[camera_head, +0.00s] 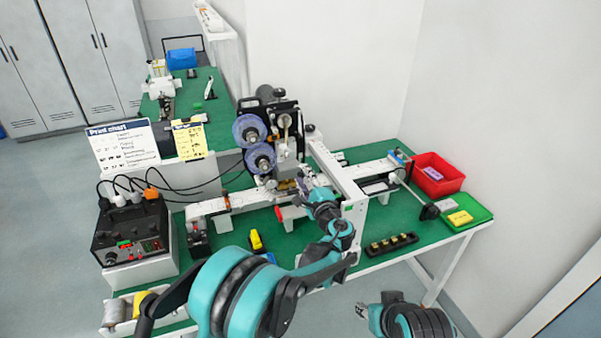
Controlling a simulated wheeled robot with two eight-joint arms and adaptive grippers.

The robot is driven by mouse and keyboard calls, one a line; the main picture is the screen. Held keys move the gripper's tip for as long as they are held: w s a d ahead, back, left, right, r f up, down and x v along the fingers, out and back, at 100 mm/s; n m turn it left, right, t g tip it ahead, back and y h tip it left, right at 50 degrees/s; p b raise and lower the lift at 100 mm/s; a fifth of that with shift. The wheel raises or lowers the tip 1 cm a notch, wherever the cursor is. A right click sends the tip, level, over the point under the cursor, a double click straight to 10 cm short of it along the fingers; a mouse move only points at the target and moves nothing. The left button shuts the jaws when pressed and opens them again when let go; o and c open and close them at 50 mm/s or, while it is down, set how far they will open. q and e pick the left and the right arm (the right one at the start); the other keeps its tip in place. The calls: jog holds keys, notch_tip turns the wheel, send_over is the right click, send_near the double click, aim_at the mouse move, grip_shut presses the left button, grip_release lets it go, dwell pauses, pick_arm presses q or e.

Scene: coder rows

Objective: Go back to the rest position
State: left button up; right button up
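My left arm, teal and black, comes in from the bottom and reaches over the table to the coder machine (285,140). My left gripper (305,187) is at the machine's front, beside the white upright frame and just below the blue reels. It is small and partly hidden by its own wrist, so its opening and any held thing cannot be made out. Part of my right arm shows at the bottom right, low and off the table.
The green table (300,240) holds a control box (130,238) at left, a yellow-and-black item (256,241), and a black strip with several brass pieces (388,244). A red bin (437,175) and a green tray (463,216) sit at right. White walls stand close behind and right.

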pick_arm(q)
jog(key=s+a+r+n+g, duration=0.1)
jog(key=s+a+n+g, duration=0.25)
jog(key=s+a, duration=0.5)
jog(key=s+a+r+n+g, duration=0.25)
jog(key=s+a+n, duration=0.25)
jog(key=a, duration=0.6)
jog(key=s+a+f+n+g+h, duration=0.1)
jog(key=s+f+n, duration=0.3)
jog(key=s, duration=0.9)
jog(key=s+a+f+n+g+h, duration=0.1)
jog(key=s+f+n+g+h, duration=0.2)
jog(key=s, duration=1)
notch_tip(320, 180, down, 2)
jog(key=n+h, duration=0.1)
jog(key=n, duration=0.1)
jog(key=shift+a+f+n+h, duration=0.15)
jog(key=shift+a+n+h, duration=0.1)
jog(key=shift+n+h, duration=0.1)
